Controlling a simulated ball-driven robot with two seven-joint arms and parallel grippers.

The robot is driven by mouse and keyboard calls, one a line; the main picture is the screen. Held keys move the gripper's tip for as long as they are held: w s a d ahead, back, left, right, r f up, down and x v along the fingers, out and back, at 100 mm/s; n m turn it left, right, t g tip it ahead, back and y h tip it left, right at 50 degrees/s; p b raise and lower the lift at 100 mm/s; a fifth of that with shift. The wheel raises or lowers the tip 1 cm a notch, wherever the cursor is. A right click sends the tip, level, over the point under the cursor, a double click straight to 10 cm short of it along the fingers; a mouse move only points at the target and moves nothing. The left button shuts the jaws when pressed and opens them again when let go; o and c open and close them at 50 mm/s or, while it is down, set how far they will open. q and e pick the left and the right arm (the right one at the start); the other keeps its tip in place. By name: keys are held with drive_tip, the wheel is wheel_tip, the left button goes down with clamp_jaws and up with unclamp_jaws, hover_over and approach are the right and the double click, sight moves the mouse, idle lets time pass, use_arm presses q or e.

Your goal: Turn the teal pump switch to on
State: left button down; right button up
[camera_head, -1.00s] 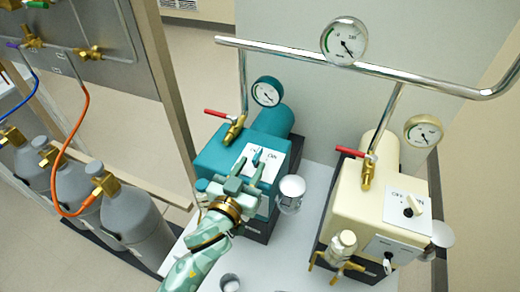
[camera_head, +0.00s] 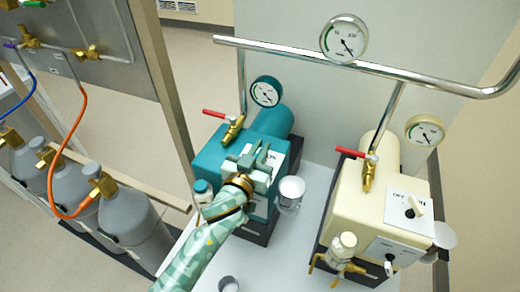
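The teal pump (camera_head: 215,160) stands left of centre, with a white switch plate (camera_head: 277,158) on its top. The letters ON show at the plate's right side; the OFF side is covered by my gripper. My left gripper (camera_head: 254,152) is over the plate, its two fingers apart. The switch lever is hidden at or between the fingers, so I cannot tell its position or whether they touch it. My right gripper is not in view.
A cream pump (camera_head: 350,205) with its own switch (camera_head: 415,206) stands to the right. A red-handled valve (camera_head: 232,128) and a gauge (camera_head: 265,91) are behind the switch plate. A clear jar (camera_head: 290,194) is to its right. Grey cylinders (camera_head: 130,220) stand at left.

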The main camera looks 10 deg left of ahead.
use_arm(q)
drive_tip(key=shift+r+m+h+p, duration=0.15)
drive_tip(key=shift+m+h+p, duration=0.15)
drive_tip(key=shift+h+p, duration=0.25)
drive_tip(key=m+h+p, duration=0.1)
drive_tip(key=g+h+p, duration=0.1)
drive_tip(key=p, duration=0.1)
drive_tip(key=shift+d+r+m+h, duration=0.15)
drive_tip(key=shift+m+h, duration=0.1)
drive_tip(key=shift+m, duration=0.15)
drive_tip(key=shift+s+d+m+g+h+p, duration=0.1)
drive_tip(key=shift+m+g+h+p, duration=0.3)
drive_tip(key=shift+m+h+p, duration=0.4)
drive_tip(key=shift+s+d+f+m+g+h, duration=0.15)
drive_tip(key=shift+m+g+h, duration=0.2)
drive_tip(key=shift+h, duration=0.2)
drive_tip(key=shift+w+d+f+m+g+h, duration=0.1)
drive_tip(key=shift+m+g+h, duration=0.25)
drive_tip(key=shift+h, duration=0.2)
drive_tip(key=shift+s+m+g+h, duration=0.15)
drive_tip(key=shift+m+g+h, duration=0.15)
drive_tip(key=shift+g+h, duration=0.15)
drive_tip(key=shift+p, duration=0.3)
drive_tip(key=c, duration=1.5)
unclamp_jaws()
